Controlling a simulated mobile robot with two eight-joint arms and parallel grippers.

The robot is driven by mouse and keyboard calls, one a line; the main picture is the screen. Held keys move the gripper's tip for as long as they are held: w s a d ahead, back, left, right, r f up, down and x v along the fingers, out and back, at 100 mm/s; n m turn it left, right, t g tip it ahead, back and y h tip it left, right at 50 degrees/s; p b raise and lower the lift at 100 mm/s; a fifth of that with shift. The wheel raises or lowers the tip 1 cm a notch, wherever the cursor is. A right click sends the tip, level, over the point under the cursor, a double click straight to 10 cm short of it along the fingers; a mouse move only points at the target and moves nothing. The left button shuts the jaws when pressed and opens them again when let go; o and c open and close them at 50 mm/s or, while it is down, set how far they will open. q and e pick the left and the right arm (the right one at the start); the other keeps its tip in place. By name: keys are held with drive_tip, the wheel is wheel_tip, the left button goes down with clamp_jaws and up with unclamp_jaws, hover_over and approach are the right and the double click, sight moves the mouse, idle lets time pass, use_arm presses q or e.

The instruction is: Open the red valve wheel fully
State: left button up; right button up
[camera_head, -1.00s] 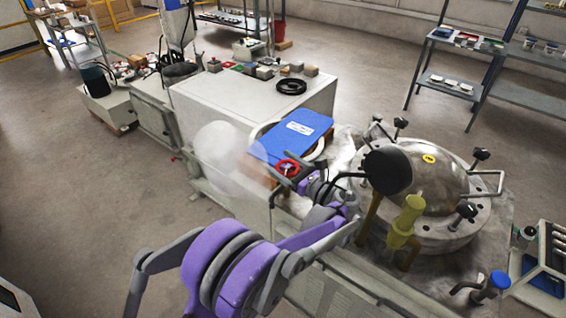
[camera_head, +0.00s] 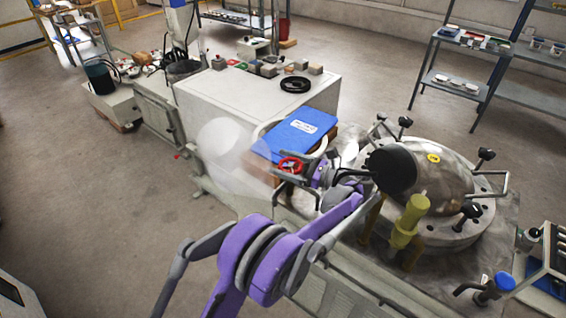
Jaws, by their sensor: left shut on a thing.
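The red valve wheel (camera_head: 291,166) is small and round, just in front of the blue lid near the middle of the head view. My purple and grey left arm reaches up to it from below. My left gripper (camera_head: 289,163) is at the wheel, with its grey fingers over and beside the rim, and is shut on it. The fingers and wrist hide part of the wheel and its stem. My right gripper is out of view.
A blue lid (camera_head: 294,134) lies directly behind the wheel. A domed metal vessel (camera_head: 440,185) with clamps and a yellow-green fitting (camera_head: 409,222) stand close on the right. A white cabinet (camera_head: 240,100) is behind. Open floor lies to the left.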

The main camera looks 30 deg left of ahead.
use_arm(q)
drive_tip(key=o, duration=1)
drive_tip(key=shift+o, duration=0.2)
drive_tip(key=shift+t, duration=0.3)
